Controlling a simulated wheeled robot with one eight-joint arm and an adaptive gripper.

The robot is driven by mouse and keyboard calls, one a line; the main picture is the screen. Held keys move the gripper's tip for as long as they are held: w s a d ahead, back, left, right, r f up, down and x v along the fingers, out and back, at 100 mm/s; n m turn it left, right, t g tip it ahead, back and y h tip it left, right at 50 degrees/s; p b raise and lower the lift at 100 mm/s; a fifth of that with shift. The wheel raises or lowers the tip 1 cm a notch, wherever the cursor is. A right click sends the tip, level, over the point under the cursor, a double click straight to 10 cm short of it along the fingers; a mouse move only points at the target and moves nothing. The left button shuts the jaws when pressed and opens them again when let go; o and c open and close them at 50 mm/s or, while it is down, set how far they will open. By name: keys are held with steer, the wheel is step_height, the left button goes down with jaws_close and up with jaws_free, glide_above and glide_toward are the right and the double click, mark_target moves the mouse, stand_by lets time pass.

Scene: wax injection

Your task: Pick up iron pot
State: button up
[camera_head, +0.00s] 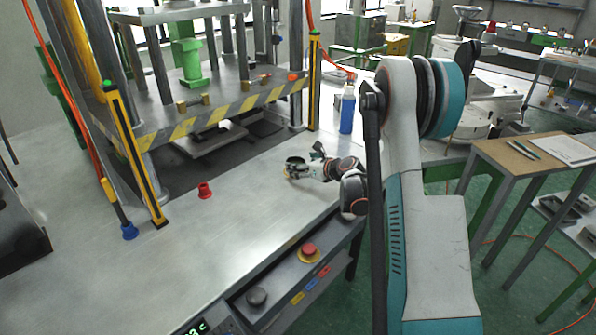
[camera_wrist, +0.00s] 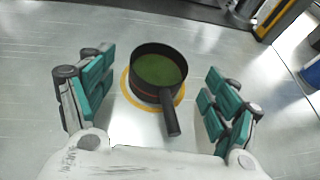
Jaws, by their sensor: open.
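The iron pot (camera_wrist: 157,77) is small, round and dark, with green inside and a short handle pointing toward my wrist. In the wrist view it stands upright on an orange ring mark on the metal table (camera_head: 130,270). My gripper (camera_wrist: 158,92) is open, with one teal-padded finger on each side of the pot and visible gaps between fingers and pot.
A press with a yellow-black striped edge (camera_head: 190,123) stands behind. A blue bottle (camera_head: 347,110) stands to the right of the press, and a small red piece (camera_head: 204,190) lies to the left of my gripper. The front left table area is clear.

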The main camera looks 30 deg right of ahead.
steer(key=b+x, duration=0.1)
steer(key=x, duration=0.3)
steer(key=shift+f, duration=0.2)
steer(key=c, duration=1.2)
steer(key=shift+r, duration=0.15)
steer(key=shift+c, duration=0.2)
